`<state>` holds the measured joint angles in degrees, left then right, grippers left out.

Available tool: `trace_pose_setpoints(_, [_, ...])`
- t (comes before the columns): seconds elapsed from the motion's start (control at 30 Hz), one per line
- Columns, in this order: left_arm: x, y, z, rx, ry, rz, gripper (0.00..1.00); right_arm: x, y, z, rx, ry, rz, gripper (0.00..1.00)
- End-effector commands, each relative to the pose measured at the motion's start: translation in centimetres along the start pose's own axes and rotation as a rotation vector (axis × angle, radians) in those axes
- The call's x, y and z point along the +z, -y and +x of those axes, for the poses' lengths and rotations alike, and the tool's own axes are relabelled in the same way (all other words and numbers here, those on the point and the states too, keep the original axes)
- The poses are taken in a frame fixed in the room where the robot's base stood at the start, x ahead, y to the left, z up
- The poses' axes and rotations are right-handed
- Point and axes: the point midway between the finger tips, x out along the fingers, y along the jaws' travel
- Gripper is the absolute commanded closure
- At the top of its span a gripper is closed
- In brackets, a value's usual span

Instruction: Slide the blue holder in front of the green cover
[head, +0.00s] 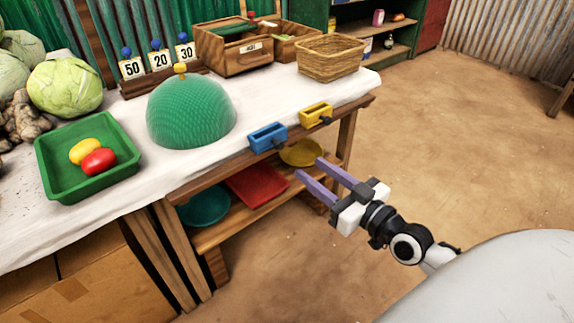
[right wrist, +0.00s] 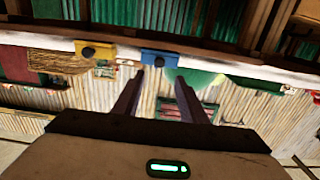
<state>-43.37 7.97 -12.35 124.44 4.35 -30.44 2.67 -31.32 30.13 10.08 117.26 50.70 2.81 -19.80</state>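The blue holder (head: 267,137) is at the front edge of the white-topped table, with a dark knob on its front. It also shows in the right wrist view (right wrist: 160,57), straight ahead between the fingertips and beyond them. The green cover (head: 191,112) is a mesh dome with a yellow knob, standing on the table left of and behind the blue holder. My right gripper (head: 309,170) is in front of the table edge, apart from the holder. Its two purple fingers are spread and nothing is between them. My left gripper is not in view.
A yellow holder (head: 316,115) sits at the edge right of the blue one. A green tray (head: 66,177) with a yellow and a red item lies to the left. A wicker basket (head: 330,62) and number cards are behind. The edge left of the blue holder is clear.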

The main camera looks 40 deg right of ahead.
Motion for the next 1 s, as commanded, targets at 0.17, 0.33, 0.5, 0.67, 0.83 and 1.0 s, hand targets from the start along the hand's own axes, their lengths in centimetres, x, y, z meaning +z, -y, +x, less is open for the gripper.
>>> trace_pose_setpoints(0.17, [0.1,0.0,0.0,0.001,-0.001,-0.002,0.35,-0.3,-0.2,1.6,0.003,-0.011,0.002,0.62])
trace_pose_setpoints(0.33, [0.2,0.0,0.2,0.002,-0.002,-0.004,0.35,-0.3,-0.2,4.4,0.004,-0.010,0.003,0.62])
trace_pose_setpoints(0.5, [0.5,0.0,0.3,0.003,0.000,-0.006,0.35,-0.2,-0.1,7.3,0.003,-0.008,0.002,0.62])
trace_pose_setpoints(0.67, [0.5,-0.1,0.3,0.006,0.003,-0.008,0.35,-0.2,-0.1,9.2,0.003,-0.006,0.002,0.62])
trace_pose_setpoints(0.83, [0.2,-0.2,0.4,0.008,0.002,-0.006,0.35,-0.2,-0.1,10.1,0.002,-0.004,0.001,0.62])
trace_pose_setpoints(1.0, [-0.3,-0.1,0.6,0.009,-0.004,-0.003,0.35,-0.1,-0.1,10.2,0.001,-0.002,0.001,0.62])
